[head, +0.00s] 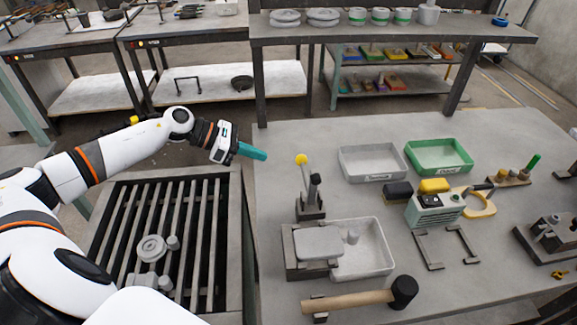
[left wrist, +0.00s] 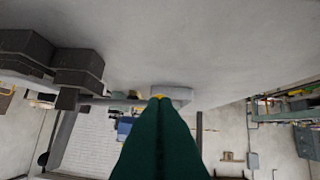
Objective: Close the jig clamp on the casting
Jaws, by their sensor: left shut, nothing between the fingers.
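The jig clamp (head: 310,208) stands on the grey table, a dark upright toggle clamp. Its lever with a yellow ball knob (head: 301,159) points up, and a dark post stands beside it. The casting (head: 318,242), a flat grey block, lies on the dark jig base (head: 291,264) in front of the clamp. My left gripper (head: 262,154) is left of the yellow knob, apart from it, over the table's left edge. Its teal fingers are shut and empty. In the left wrist view the fingers (left wrist: 159,105) lie together, and no clamp can be made out. My right gripper is not in view.
A grey tray (head: 388,262) sits right of the casting, and a wooden mallet (head: 350,301) lies in front. Grey (head: 373,178) and green (head: 440,170) bins stand behind, right of the clamp. A slatted grate (head: 205,260) is on the left.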

